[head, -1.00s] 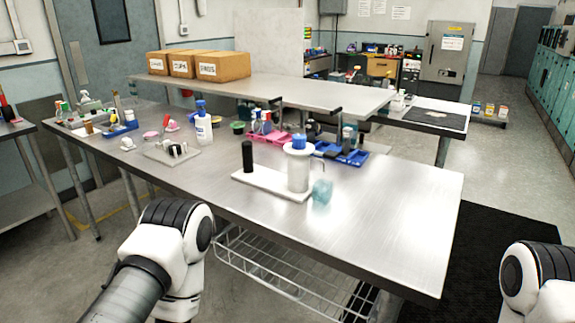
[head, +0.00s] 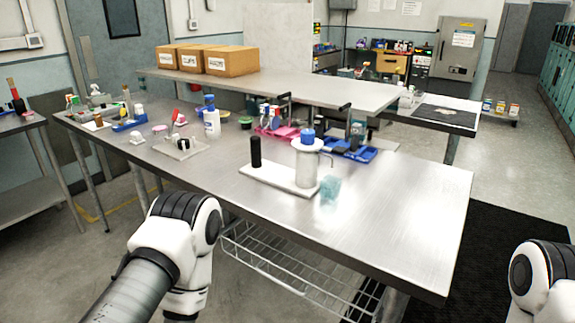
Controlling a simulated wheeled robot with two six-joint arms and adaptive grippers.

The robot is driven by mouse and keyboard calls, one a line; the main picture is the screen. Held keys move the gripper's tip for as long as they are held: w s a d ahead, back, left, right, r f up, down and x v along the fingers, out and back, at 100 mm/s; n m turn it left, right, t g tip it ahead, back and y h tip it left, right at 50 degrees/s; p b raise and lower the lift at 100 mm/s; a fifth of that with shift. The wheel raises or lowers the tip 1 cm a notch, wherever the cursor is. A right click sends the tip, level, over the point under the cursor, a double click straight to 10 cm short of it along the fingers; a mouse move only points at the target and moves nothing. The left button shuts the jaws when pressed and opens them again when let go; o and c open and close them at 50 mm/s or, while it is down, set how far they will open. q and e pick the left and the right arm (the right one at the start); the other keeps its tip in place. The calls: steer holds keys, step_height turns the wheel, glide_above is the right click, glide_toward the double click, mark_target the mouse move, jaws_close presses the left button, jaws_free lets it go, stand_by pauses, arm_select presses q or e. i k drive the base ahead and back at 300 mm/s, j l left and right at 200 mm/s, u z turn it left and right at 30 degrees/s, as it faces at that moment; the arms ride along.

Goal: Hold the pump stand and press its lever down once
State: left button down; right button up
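The pump stand (head: 278,182) is on the steel table, near its middle. It has a long white base with an upright black cylinder (head: 256,152) at its left end. At its right end stands a pale cylindrical body (head: 306,168) with a wide white top and a blue cap (head: 308,136). A thin dark curved piece shows at the right of the top; I cannot tell whether it is the lever. A translucent teal cup (head: 330,188) stands just right of the base. Only upper parts of my arms show at the bottom, away from the stand; both grippers are out of view.
The steel table (head: 400,215) is clear right of the cup and in front of the stand. A blue tray (head: 354,152) and a pink tray (head: 280,132) lie behind the stand. A white bottle (head: 211,122) and a small plate (head: 165,148) are to the left.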

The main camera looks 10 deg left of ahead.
mark_target(340, 151)
steer(key=i+j+z, duration=0.1)
steer(key=j, duration=0.3)
steer(key=i+j+z, duration=0.15)
steer(key=j, duration=0.25)
steer(key=i+j+z, duration=0.1)
steer(key=j, duration=0.3)
steer(key=i+j+z, duration=0.1)
steer(key=j, duration=0.35)
steer(key=i+j+z, duration=0.1)
steer(key=j, duration=0.3)
